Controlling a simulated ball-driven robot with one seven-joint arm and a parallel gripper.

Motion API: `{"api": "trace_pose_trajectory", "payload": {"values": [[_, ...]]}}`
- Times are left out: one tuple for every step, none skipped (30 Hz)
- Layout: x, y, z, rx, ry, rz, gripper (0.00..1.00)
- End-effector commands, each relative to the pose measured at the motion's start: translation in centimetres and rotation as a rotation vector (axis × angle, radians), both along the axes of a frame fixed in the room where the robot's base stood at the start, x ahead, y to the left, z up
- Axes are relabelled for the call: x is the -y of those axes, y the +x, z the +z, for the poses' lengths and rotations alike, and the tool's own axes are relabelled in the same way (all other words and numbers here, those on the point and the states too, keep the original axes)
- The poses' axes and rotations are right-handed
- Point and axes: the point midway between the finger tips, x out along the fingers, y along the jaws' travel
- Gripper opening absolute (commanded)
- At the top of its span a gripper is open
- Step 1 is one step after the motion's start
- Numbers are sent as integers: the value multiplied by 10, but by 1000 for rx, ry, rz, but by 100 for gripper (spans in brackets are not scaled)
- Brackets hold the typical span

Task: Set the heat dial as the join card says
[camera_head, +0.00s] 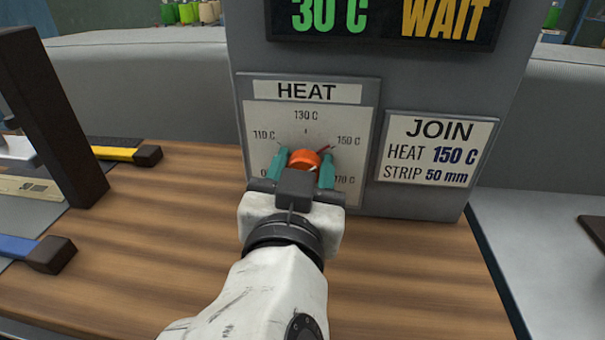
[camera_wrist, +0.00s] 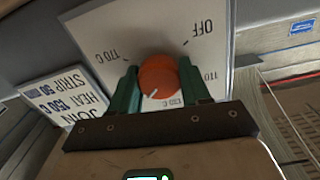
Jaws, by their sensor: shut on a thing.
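The orange heat dial (camera_head: 304,160) is on the front of a grey machine, on a white HEAT plate (camera_head: 262,118). My gripper (camera_head: 304,172) is shut on it, with one green finger on each side. In the wrist view the dial (camera_wrist: 158,77) bears a white line towards the lower left, seemingly on the 130 to 150 C side. Its exact reading is unclear because a finger hides the 150 C label there. In the head view a red mark shows by 150 C. The join card (camera_head: 439,150) reads HEAT 150 C, STRIP 50 mm.
The display (camera_head: 385,20) above reads 30 C and WAIT. On the wooden bench (camera_head: 400,270) at left are a dark upright post (camera_head: 55,110), a yellow-handled tool (camera_head: 125,154), a blue-handled tool (camera_head: 38,252) and a ruler (camera_head: 30,188). The bench at right front is clear.

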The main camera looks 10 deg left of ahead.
Motion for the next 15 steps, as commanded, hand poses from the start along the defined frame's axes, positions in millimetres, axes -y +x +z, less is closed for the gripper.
{"api": "trace_pose_trajectory", "payload": {"values": [[-1,-2,7,22,29,8,16],[-1,-2,8,23,43,6,16],[-1,-2,8,24,59,6,16],[-1,-2,8,24,69,6,16],[-1,-2,8,25,79,6,16],[0,-1,8,25,90,5,16],[0,-1,9,25,97,5,16],[0,-1,9,24,103,5,16],[0,-1,9,24,109,4,16],[0,-1,9,25,114,4,16],[0,-1,9,25,118,4,16],[0,-1,9,25,121,4,16],[0,-1,9,25,123,4,16],[0,-1,9,25,124,3,16],[0,-1,9,26,125,3,16]]}}
